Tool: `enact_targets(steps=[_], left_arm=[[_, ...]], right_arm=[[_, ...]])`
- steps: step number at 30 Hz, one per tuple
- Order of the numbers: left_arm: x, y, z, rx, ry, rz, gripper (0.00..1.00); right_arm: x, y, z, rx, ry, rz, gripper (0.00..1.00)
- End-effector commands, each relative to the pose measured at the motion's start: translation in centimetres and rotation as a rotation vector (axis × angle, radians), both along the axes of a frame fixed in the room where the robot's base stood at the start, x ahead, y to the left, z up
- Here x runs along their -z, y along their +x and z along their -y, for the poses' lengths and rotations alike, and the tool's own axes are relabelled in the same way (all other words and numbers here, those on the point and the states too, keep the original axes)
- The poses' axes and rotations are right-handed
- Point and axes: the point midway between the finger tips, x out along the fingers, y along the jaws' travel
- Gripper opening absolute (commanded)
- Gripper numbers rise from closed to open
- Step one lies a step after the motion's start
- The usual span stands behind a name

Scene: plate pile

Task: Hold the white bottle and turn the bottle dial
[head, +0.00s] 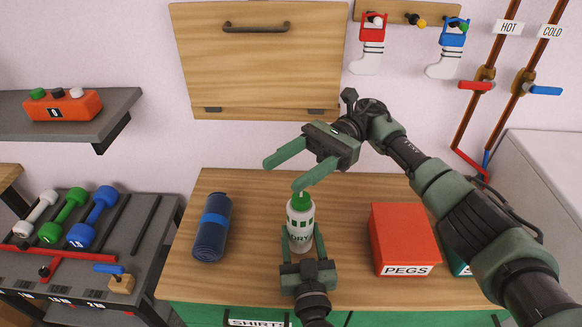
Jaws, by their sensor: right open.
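The white bottle (300,218) stands upright on the wooden tabletop, with partly hidden lettering on its front. Its green dial (302,200) is on top, partly covered by a finger of my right gripper. My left gripper (301,234) comes from the front edge, its fingers on both sides of the bottle's lower body, and looks shut on it. My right gripper (283,175) is open and empty above and left of the bottle. Its nearer fingertip overlaps the dial in the picture; I cannot tell whether they touch.
A rolled blue bundle (212,228) lies left of the bottle. A red PEGS box (402,240) sits to the right. A dumbbell rack (140,235) stands at the left below a grey shelf (98,118). A wooden panel (258,65) and hanging stockings are on the wall behind.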

Motion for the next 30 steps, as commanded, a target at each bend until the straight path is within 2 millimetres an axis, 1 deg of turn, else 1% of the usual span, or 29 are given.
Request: enact_targets(steps=[5, 6, 8, 9, 17, 20, 23, 26, 30], left_arm=[[0.0, 0.0, -0.1, -0.001, 0.0, 0.0, 0.0], [0.0, 0.0, -0.1, -0.001, 0.0, 0.0, 0.59], [0.0, 0.0, -0.1, -0.001, 0.001, 0.0, 0.76], [0.0, 0.0, -0.1, -0.001, 0.001, 0.0, 0.79], [0.0, 0.0, 0.0, 0.0, 0.0, 0.0, 0.79], [0.1, -0.4, 0.0, 0.0, 0.0, -0.002, 0.79], [0.2, -1.5, 0.2, 0.0, 0.001, -0.003, 0.79], [0.2, -3.4, 0.5, 0.001, -0.002, -0.005, 0.79], [0.2, -6.5, 1.0, 0.0, -0.001, -0.006, 0.79]], right_arm=[[0.0, 0.0, 0.0, 0.0, 0.0, 0.0, 0.56], [0.0, 0.0, 0.0, 0.0, 0.0, 0.0, 0.56], [0.0, 0.0, 0.0, 0.0, 0.0, 0.0, 0.56], [0.0, 0.0, 0.0, 0.0, 0.0, 0.0, 0.56], [0.0, 0.0, 0.0, 0.0, 0.0, 0.0, 0.56], [0.0, 0.0, 0.0, 0.0, 0.0, 0.0, 0.56], [0.1, 0.0, 0.0, 0.0, 0.0, 0.0, 0.56], [0.1, 0.0, 0.0, 0.0, 0.0, 0.0, 0.56], [0.1, 0.0, 0.0, 0.0, 0.0, 0.0, 0.56]])
